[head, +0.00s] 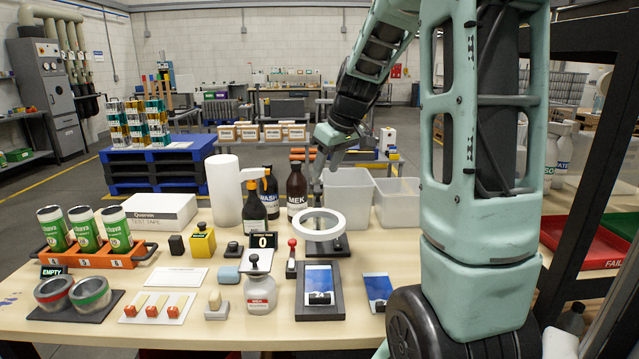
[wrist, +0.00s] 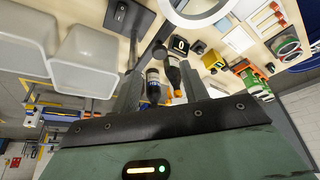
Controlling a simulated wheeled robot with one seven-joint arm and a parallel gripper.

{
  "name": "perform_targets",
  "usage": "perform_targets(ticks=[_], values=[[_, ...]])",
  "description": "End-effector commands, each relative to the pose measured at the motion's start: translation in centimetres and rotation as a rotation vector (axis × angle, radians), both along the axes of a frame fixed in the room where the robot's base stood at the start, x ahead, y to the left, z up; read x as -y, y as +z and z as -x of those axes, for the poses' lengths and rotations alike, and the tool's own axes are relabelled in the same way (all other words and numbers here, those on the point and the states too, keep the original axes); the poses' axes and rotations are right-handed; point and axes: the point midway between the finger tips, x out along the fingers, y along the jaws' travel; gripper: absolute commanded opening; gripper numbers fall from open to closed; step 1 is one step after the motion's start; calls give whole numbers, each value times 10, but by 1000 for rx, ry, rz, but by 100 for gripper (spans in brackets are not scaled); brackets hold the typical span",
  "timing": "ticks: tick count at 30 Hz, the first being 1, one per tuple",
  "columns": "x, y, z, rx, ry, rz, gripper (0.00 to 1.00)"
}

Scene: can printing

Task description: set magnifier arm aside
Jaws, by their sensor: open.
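The magnifier has a white ring head (head: 317,224) over the table, joined to a dark stand with a flat black base (head: 336,248). In the wrist view its ring (wrist: 198,14) is partly cut off at the top, and its dark joint (wrist: 159,51) shows beyond the fingertips, roughly between them. My gripper (head: 317,188) points down just above and behind the ring. In the wrist view my gripper (wrist: 161,70) is open, with its two fingers apart. Whether a finger touches the magnifier's stand I cannot tell.
Brown MEK (head: 297,190) and WASH (head: 269,190) bottles and a dark spray bottle (head: 254,210) stand close on the left. Clear bins (head: 397,203) stand right and behind.

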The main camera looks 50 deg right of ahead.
Motion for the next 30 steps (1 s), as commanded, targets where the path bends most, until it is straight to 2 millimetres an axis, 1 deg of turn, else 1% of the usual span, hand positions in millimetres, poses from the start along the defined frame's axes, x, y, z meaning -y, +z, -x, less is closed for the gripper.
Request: perform_targets(ticks=[1, 3, 6, 9, 15, 22, 23, 24, 26, 27, 30], values=[[0, -10, -4, -5, 0, -5, 44], [0, -22, -9, -4, -1, -5, 44], [1, -37, -14, -4, 0, -3, 44], [1, -47, -19, -2, -1, -4, 44], [2, -56, -23, 0, -1, 0, 44], [2, -57, -23, 0, -1, 0, 44], [2, -57, -23, 0, -1, 0, 39], [2, -57, -23, 0, -1, 0, 28], [2, -57, -23, 0, -1, 0, 11], [2, -56, -23, 0, -1, 0, 0], [2, -56, -23, 0, -1, 0, 0]])
